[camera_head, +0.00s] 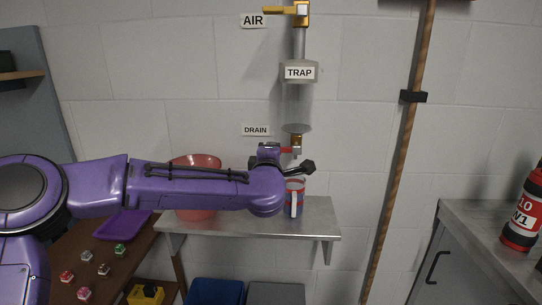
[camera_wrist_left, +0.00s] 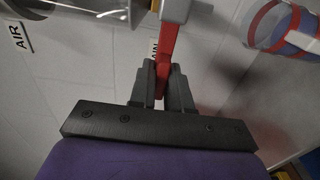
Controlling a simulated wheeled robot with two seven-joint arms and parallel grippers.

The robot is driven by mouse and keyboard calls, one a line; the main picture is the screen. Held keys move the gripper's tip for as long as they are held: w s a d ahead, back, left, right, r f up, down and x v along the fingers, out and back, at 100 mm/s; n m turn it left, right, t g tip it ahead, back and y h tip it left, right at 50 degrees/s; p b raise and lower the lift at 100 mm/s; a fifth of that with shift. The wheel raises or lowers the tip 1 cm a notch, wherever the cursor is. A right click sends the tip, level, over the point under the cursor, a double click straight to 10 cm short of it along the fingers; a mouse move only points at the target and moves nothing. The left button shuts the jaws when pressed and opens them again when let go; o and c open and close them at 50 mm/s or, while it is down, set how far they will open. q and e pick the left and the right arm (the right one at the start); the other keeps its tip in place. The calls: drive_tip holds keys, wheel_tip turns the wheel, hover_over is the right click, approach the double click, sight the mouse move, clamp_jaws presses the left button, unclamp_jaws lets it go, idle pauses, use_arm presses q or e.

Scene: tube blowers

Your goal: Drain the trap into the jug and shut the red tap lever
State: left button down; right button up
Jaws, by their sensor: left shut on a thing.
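The trap (camera_head: 297,108) is a clear upright cylinder on the wall, with a TRAP label on its grey upper part. I cannot make out a liquid level in it. A brass drain tap (camera_head: 297,140) sits below it. Its red tap lever (camera_head: 287,151) points left from the tap. My left gripper (camera_head: 279,151) is shut on this lever; in the left wrist view the red lever (camera_wrist_left: 168,45) stands between the fingers (camera_wrist_left: 163,76). The jug (camera_head: 295,197), blue and red with a pale handle, stands on the shelf below the tap, partly hidden by my arm. My right gripper is out of view.
A steel shelf (camera_head: 250,222) holds the jug and a red bowl (camera_head: 195,162) behind my forearm. A brass AIR valve (camera_head: 300,14) is above the trap. A wooden pole (camera_head: 397,165) stands right. A fire extinguisher (camera_head: 523,215) stands on the right cabinet.

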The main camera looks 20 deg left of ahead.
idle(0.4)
use_arm(q)
drive_tip(key=c, duration=1.2)
unclamp_jaws()
drive_tip(key=shift+f, duration=0.1)
drive_tip(key=shift+o, duration=0.2)
drive_tip(key=b+v, duration=0.2)
drive_tip(key=v, duration=0.8)
drive_tip(key=shift+s, duration=0.2)
drive_tip(key=shift+d, duration=0.1)
